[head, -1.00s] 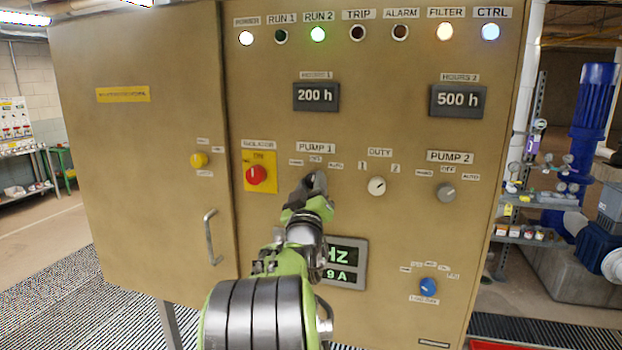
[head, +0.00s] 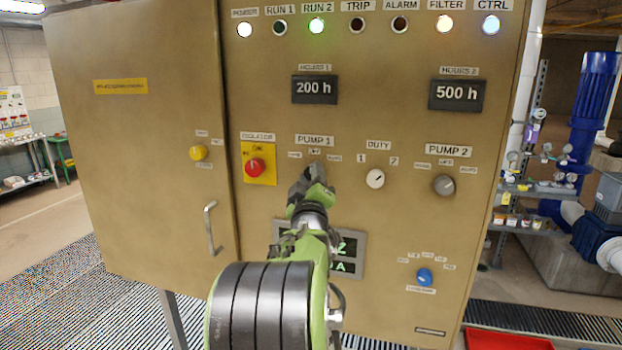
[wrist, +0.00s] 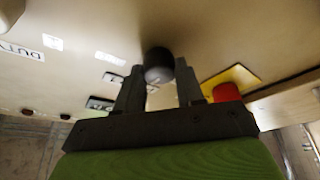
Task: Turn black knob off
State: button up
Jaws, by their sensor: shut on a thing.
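The black knob (wrist: 158,66) shows in the wrist view between my two fingertips. It sits on the tan panel under the PUMP 1 label (head: 314,140). My gripper (head: 312,172) is at the panel there and is shut on the knob; it also shows in the wrist view (wrist: 160,80). In the head view my fingers and arm mostly hide the knob, so I cannot tell which mark it points at.
The red isolator switch (head: 255,166) on its yellow plate is left of my gripper. The white DUTY knob (head: 375,179) and grey PUMP 2 knob (head: 443,184) are to the right. A blue knob (head: 424,276) sits lower right. My arm partly covers the display (head: 348,254).

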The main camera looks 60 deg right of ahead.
jog(key=o, duration=1)
jog(key=b+v, duration=0.5)
jog(key=v, duration=1)
jog(key=shift+s+a, duration=0.15)
jog(key=shift+a, duration=0.2)
